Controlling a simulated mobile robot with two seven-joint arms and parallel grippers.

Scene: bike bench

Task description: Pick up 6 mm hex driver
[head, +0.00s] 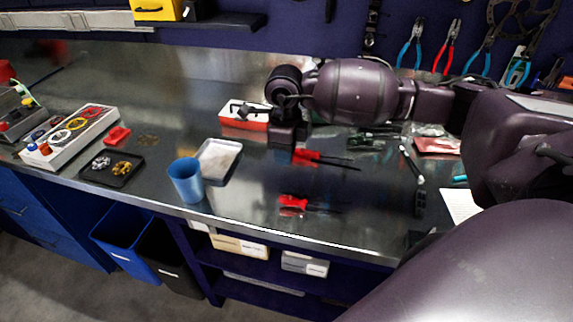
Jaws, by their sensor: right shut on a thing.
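My right gripper (287,146) reaches in from the right over the middle of the bench, pointing down. It is shut on a red-handled driver (306,156), whose dark shaft points right. The gripper hides part of the handle, and whether the driver touches the bench is hard to tell. More red-handled driver shapes (293,202) with thin dark shafts lie nearer the bench's front edge. No size marking is readable, so I cannot tell by sight which is the 6 mm one. My left gripper is not in view.
A red and white tray (231,118) stands just behind the gripper. A blue cup (186,182) and a pale tray (207,170) stand to the left. Dark tools (418,190) lie at the right. The bench (245,215) is bare around the front drivers.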

